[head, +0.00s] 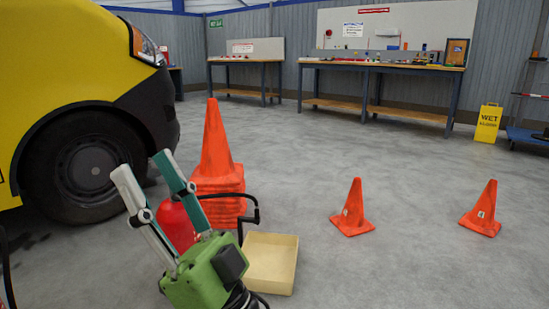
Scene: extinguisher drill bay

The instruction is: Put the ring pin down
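I cannot make out the ring pin anywhere in the head view. My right gripper (144,168), with a green body at the bottom of the view, points up and to the left. Its two long fingers are apart, with a clear gap and nothing visible between them. A red fire extinguisher (174,226) stands behind the fingers and is partly hidden by them. Its black hose (256,208) curves out to the right. A shallow cream tray (285,277) lies on the floor just right of the gripper body and looks empty where visible. My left gripper is out of view.
A stack of orange cones (215,150) stands behind the extinguisher. Two single cones (352,210) (482,210) stand on the floor at right. A yellow vehicle (60,60) blocks the left. Workbenches (385,68) and a yellow wet-floor sign (488,122) are farther back. Floor at right is mostly clear.

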